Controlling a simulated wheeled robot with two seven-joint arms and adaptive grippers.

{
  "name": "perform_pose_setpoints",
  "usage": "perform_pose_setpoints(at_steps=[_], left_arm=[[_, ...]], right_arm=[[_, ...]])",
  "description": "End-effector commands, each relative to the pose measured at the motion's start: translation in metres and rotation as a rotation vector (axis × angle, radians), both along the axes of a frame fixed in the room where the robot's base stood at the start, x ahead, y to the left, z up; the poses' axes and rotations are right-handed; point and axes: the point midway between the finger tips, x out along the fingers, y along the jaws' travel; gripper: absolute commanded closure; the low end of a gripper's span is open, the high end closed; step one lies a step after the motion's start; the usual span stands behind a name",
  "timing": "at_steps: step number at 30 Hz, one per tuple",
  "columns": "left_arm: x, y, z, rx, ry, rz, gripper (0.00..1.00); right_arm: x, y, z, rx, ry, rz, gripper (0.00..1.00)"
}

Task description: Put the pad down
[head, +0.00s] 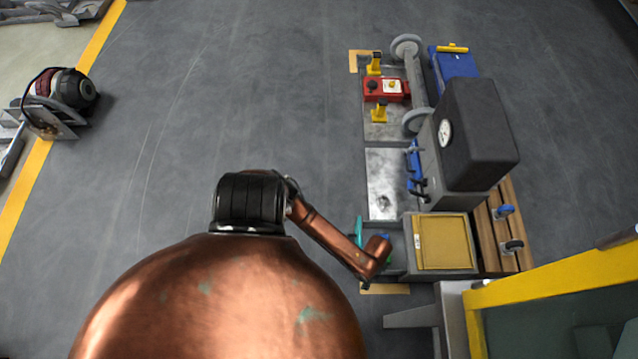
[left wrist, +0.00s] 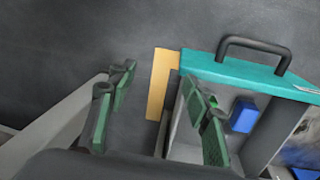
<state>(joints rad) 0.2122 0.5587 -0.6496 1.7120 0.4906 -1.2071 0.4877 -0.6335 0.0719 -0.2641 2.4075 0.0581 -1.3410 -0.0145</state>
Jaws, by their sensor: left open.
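My left gripper (left wrist: 157,108) is open in the left wrist view, its green-lined fingers spread wide with nothing held between them. A small blue block (left wrist: 243,115), which may be the pad, rests inside a grey compartment to the right of the fingers, apart from them. It also shows as a blue spot (head: 386,237) in the head view beside my copper wrist. A teal panel with a black handle (left wrist: 250,68) edges that compartment. In the head view my arm covers the left gripper's fingers. My right gripper is in neither view.
A yellow-topped box (head: 445,242) stands right of the compartment. A dark block with a gauge (head: 480,135) and a red box (head: 384,89) stand farther up the row. A yellow-framed structure (head: 550,275) is at the lower right.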

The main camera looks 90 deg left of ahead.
Motion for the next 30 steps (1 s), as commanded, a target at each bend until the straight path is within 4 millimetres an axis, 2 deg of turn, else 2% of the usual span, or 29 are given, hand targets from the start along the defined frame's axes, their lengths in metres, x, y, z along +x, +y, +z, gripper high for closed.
perform_pose_setpoints(at_steps=[1,3,7,11,15,18,21,30], left_arm=[[-0.026,-0.020,0.005,-0.042,0.001,-0.007,0.54],[-0.054,-0.040,0.016,-0.083,-0.010,-0.018,0.54],[-0.100,-0.059,0.048,-0.136,-0.050,-0.007,0.54],[-0.139,-0.048,0.085,-0.131,-0.091,0.037,0.54],[-0.174,-0.017,0.121,-0.074,-0.118,0.090,0.54],[-0.192,0.003,0.140,-0.029,-0.125,0.116,0.54],[-0.203,0.017,0.151,0.001,-0.126,0.130,0.54],[-0.207,0.022,0.155,0.013,-0.126,0.132,0.54]], right_arm=[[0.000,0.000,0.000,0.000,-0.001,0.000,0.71],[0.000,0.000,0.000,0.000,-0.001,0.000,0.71],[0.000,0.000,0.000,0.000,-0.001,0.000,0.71],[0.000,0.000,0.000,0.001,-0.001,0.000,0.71],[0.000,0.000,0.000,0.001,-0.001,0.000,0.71],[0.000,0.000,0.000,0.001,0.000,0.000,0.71],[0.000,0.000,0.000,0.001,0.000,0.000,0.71],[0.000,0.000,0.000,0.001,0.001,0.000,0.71]])
